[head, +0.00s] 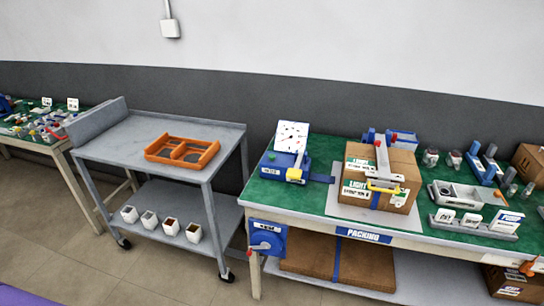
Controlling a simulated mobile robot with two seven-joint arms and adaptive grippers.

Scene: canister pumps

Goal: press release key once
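No release key can be picked out for certain at this size. A blue device (279,166) with a white label sits at the left end of the green packing table (318,197). It has a small yellow and grey part on its right and a white sheet (291,136) standing behind it. A cardboard box (357,167) marked LIGHT stands on a pale mat, with a red, white and yellow tool (383,168) on top. Neither of my grippers is in view.
A grey cart (122,137) left of the table carries an orange tray (181,150) and, below, several small white cups. Grey and blue fixtures (468,195) crowd the table's right side. Flat cardboard (350,262) lies on its lower shelf. Floor is open in front of the cart.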

